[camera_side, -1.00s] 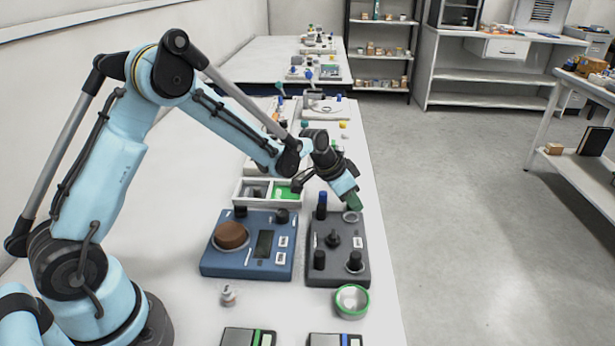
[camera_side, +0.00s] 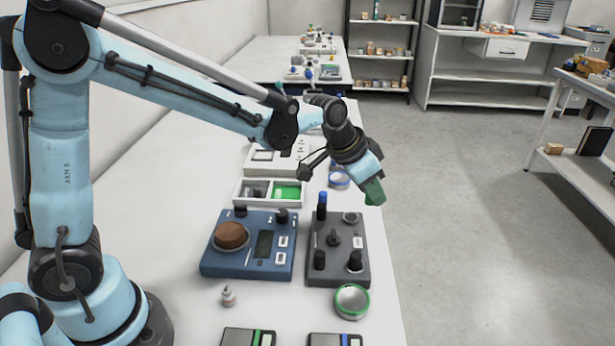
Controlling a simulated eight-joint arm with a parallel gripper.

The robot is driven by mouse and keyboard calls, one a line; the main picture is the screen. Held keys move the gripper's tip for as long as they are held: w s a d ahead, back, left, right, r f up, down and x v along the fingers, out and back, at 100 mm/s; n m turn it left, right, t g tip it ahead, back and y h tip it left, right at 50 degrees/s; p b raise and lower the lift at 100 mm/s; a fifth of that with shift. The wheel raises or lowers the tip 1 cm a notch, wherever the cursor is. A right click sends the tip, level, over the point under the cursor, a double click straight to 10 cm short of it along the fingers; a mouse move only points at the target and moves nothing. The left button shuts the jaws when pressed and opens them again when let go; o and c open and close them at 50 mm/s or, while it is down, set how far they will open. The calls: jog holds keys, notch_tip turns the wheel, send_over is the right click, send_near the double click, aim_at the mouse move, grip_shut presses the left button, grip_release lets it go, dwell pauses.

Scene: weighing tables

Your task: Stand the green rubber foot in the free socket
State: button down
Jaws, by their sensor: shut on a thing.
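My gripper (camera_side: 370,180) is shut on the green rubber foot (camera_side: 375,194), which hangs tilted below the fingers. In the picture it is above and to the right of the dark grey device (camera_side: 342,274), apart from it, near the table's right edge. The device's far right corner has an empty ring-shaped socket (camera_side: 350,217). Its other corners carry a blue-topped post (camera_side: 322,205) and two black posts, one at the near left (camera_side: 319,260) and one at the near right (camera_side: 355,262). A black knob (camera_side: 333,239) sits in the middle.
A blue scale (camera_side: 213,264) with a brown disc (camera_side: 231,235) stands left of the device. A green-rimmed round dish (camera_side: 352,302) is in front, and a small white bottle (camera_side: 228,296) at front left. A divided tray (camera_side: 239,198) lies behind. Free table lies left.

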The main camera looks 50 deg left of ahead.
jog(key=shift+s+d+r, duration=0.2)
jog(key=shift+d, duration=0.05)
jog(key=shift+m+h, duration=0.3)
jog(key=shift+m, duration=0.1)
jog(key=a, duration=0.3)
jog(key=a+f, duration=0.1)
jog(key=a, duration=0.1)
jog(key=shift+w+f, duration=0.1)
jog(key=shift+w, duration=0.25)
jog(key=shift+f, duration=2.6)
jog(key=shift+f, duration=0.35)
jog(key=c, duration=0.9)
grip_release()
jog(key=v, duration=1.2)
jog(key=s+n+y, duration=0.1)
jog(key=s, duration=0.3)
jog(key=s+a+n+t+y, duration=0.1)
jog(key=s+n, duration=0.1)
jog(key=s, duration=0.2)
jog(key=s+a+n, duration=0.1)
jog(key=s+n, duration=0.1)
jog(key=s, duration=0.3)
jog(key=shift+f+t+y, duration=0.15)
jog(key=shift+t+y, duration=0.15)
jog(key=shift+y, duration=0.1)
